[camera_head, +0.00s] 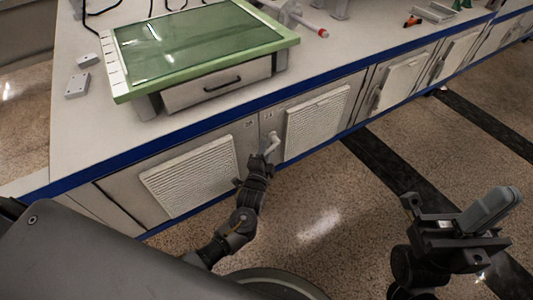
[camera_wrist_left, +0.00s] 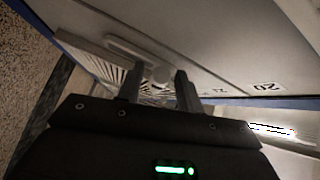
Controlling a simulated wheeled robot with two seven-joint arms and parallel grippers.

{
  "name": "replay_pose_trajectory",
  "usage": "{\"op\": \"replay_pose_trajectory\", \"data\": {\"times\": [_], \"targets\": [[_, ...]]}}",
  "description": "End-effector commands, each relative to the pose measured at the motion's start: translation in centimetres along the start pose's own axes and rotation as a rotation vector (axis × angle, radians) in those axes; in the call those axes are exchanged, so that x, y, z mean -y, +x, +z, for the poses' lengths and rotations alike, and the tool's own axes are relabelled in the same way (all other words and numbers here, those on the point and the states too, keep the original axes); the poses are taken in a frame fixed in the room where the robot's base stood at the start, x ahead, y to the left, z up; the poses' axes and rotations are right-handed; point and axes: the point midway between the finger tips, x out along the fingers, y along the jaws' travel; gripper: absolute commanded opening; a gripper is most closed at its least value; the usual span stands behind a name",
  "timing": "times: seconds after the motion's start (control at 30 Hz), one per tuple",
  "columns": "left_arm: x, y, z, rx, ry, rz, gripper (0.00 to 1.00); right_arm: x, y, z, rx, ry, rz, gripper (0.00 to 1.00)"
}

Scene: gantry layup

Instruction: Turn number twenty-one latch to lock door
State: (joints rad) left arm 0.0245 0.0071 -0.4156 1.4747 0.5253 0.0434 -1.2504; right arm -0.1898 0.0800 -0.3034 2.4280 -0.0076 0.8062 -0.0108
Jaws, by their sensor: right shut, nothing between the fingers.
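The pale latch (camera_head: 272,144) sits on the cabinet front near the seam between two doors, on the edge of the right one. It appears slanted in the head view. In the left wrist view, its rounded end (camera_wrist_left: 162,75) shows between the fingertips. A small label reading 21 (camera_wrist_left: 219,91) is close by. My left gripper (camera_head: 265,159) is at the latch, its fingers apart on either side of it; they show in the left wrist view (camera_wrist_left: 157,84). I cannot tell whether they touch it. My right gripper (camera_head: 490,208) is shut and empty, over the floor at the right.
A label reading 20 (camera_wrist_left: 267,87) marks the neighbouring door. Vented panels (camera_head: 190,177) stand out from the cabinet doors. The counter above has a blue edge (camera_head: 215,128) and carries a green-framed glass table (camera_head: 200,42). The speckled floor (camera_head: 320,190) in front is open.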

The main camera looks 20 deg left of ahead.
Motion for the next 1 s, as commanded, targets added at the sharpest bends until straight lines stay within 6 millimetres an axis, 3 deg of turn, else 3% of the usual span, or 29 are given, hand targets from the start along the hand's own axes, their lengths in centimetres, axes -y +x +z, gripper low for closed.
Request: {"op": "replay_pose_trajectory", "data": {"times": [0.27,0.57,1.0], "targets": [[0.02,0.17,-0.04,0.0,0.0,0.001,0.36,0.02,0.23,-0.03,-0.009,0.0,-0.002,0.0],[0.02,0.16,-0.07,-0.001,0.0,0.0,0.0,0.02,0.2,-0.1,-0.008,0.001,-0.001,0.0],[-0.39,0.2,-0.09,-0.008,-0.021,-0.019,0.0,0.03,-0.49,0.04,0.0,0.0,-0.001,0.0]]}}
